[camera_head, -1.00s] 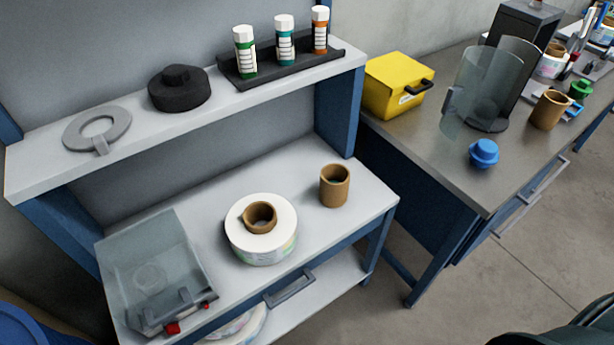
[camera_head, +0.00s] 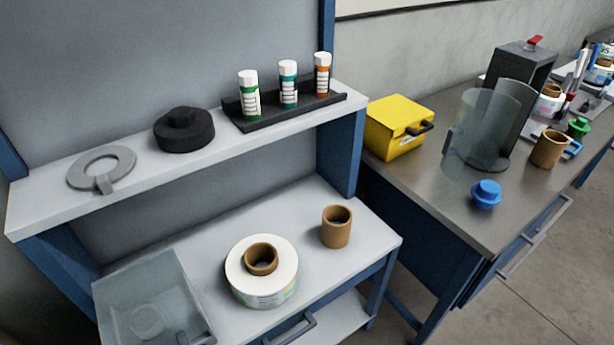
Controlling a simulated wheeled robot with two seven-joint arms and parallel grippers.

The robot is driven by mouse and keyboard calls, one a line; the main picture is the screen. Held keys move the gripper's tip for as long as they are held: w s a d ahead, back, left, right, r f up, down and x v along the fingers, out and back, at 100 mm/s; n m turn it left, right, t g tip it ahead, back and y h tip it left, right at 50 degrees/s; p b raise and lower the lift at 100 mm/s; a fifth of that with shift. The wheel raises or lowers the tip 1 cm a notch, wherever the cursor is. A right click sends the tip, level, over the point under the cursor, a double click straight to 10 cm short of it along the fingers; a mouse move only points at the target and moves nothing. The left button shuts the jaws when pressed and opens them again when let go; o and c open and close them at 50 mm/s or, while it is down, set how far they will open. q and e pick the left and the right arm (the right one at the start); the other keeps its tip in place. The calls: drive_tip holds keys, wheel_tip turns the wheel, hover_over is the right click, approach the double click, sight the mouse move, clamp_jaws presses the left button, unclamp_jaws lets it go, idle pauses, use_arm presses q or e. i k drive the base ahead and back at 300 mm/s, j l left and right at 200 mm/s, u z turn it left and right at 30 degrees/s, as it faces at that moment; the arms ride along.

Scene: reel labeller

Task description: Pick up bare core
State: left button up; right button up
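A bare brown cardboard core (camera_head: 336,227) stands upright on the lower white shelf (camera_head: 215,242), right of a white label reel (camera_head: 262,286). The reel lies flat with its own brown core (camera_head: 261,260) in the middle. Another brown core (camera_head: 548,149) stands upright on the grey bench at the right. Neither of my grippers is in view.
A clear bin (camera_head: 152,302) sits at the lower shelf's left. The upper shelf holds a grey ring (camera_head: 102,168), a black hub (camera_head: 184,132) and three bottles on a black tray (camera_head: 290,108). The bench (camera_head: 437,183) carries a yellow box (camera_head: 397,127), a clear cylinder (camera_head: 490,125) and a blue knob (camera_head: 486,194).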

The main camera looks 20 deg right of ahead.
sight(549, 148)
drive_tip(key=z, duration=1.85)
